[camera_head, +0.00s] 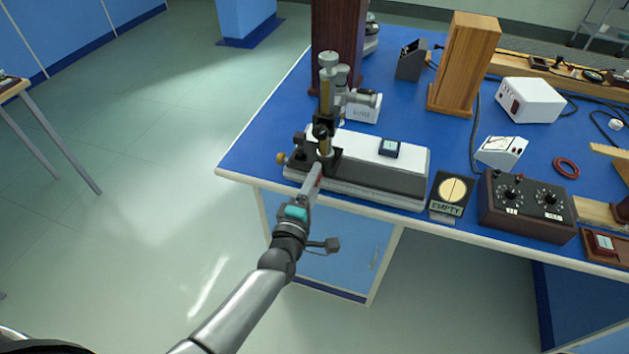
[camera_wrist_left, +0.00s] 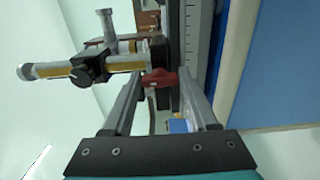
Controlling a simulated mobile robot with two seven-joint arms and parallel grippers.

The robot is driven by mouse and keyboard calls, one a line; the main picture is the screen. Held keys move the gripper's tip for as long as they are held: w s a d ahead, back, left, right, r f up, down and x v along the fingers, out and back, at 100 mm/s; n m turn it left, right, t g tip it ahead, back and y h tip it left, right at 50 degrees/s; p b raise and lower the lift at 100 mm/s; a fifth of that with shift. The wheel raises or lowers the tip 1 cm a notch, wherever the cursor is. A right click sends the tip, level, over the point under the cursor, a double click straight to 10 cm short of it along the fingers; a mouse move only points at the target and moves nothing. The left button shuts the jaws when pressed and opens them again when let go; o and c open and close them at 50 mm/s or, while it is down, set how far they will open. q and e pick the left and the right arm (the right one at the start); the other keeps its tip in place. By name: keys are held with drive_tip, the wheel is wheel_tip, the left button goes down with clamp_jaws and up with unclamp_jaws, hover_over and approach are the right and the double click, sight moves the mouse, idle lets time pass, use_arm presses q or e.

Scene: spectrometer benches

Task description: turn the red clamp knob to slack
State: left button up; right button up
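The red clamp knob (camera_wrist_left: 160,78) shows in the left wrist view, at the foot of a brass and black microscope-like instrument (camera_wrist_left: 88,68). My left gripper (camera_wrist_left: 161,85) reaches it from the front, with its two fingers spread wide and the knob between their tips. Whether either finger touches the knob is not clear. In the head view the left gripper (camera_head: 314,181) is at the left end of the instrument's base (camera_head: 385,182), and the knob is mostly hidden there. The instrument (camera_head: 326,105) stands upright on that base. My right gripper is not in view.
The blue bench top (camera_head: 262,145) has a pale front edge close under my left arm. A wooden block (camera_head: 466,65) stands behind. The floor at left is clear.

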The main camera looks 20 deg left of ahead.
use_arm(q)
drive_tip(key=o, duration=0.3)
drive_tip(key=s, duration=0.5)
drive_tip(key=s+p, duration=0.1)
drive_tip(key=s, duration=0.9)
drive_tip(key=shift+s+a, duration=0.15)
drive_tip(key=shift+a, duration=0.1)
drive_tip(key=s+f+m+g+h, duration=0.1)
drive_tip(key=s+f+m+g, duration=0.35)
drive_tip(key=f, duration=0.65)
drive_tip(key=s+f+m+g, duration=0.35)
drive_tip(key=f+m, duration=0.25)
drive_tip(key=f, duration=0.5)
drive_tip(key=s+a+f+m+g, duration=0.1)
drive_tip(key=s+f+m+g, duration=0.2)
drive_tip(key=s, duration=0.4)
drive_tip(key=s+a+f+m+g+y, duration=0.1)
drive_tip(key=s+f+m+g, duration=0.2)
drive_tip(key=s+f, duration=0.3)
drive_tip(key=s+a+f+m+g, duration=0.2)
drive_tip(key=s+f+m+g, duration=0.1)
drive_tip(key=s, duration=0.7)
wheel_tip(320, 180, down, 2)
drive_tip(key=shift+f+m+y, duration=0.1)
drive_tip(key=shift+m+y, duration=0.2)
drive_tip(key=shift+m, duration=0.15)
